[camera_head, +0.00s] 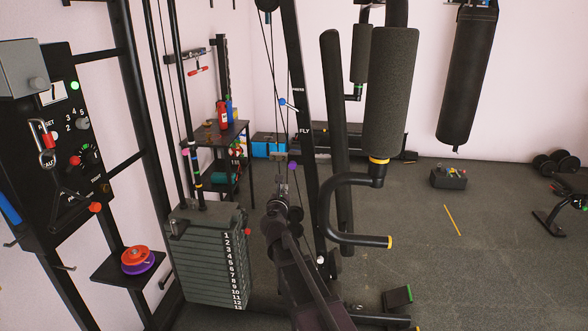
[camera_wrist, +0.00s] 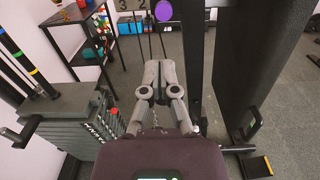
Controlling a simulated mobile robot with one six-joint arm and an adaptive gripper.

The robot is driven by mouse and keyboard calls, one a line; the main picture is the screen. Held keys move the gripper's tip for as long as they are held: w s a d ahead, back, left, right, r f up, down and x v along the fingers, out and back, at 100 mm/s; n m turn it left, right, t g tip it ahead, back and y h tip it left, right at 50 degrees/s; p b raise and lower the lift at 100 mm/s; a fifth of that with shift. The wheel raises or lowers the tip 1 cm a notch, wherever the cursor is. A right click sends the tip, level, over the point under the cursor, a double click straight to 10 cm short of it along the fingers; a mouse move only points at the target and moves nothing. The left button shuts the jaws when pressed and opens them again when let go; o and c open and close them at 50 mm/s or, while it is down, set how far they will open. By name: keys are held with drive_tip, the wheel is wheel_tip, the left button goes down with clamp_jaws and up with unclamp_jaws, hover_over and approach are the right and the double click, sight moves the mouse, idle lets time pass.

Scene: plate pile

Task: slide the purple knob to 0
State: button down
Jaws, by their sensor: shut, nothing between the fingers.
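The purple knob (camera_head: 292,167) shows in the head view just beyond and to the right of my gripper (camera_head: 279,182). It also shows in the wrist view as a round purple disc (camera_wrist: 164,10) at the top edge. My gripper (camera_wrist: 160,66) is shut and empty, with its fingertips below the knob and apart from it in the wrist view. A number scale (camera_wrist: 131,24) with a 3 and a 2 is left of the knob there. The 0 mark is not clear in either view.
A numbered weight stack (camera_head: 208,245) stands left of my arm. A black upright marked FLY (camera_head: 300,110) and a padded lever (camera_head: 390,90) stand to the right. A small shelf (camera_head: 220,135) with a red bottle is behind. Open floor lies at the right.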

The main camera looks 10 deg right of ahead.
drive_tip(key=shift+d, duration=0.2)
approach(292, 166)
drive_tip(key=x, duration=0.7)
drive_tip(key=shift+w+d, duration=0.15)
drive_tip(key=shift+w, duration=0.25)
idle(0.4)
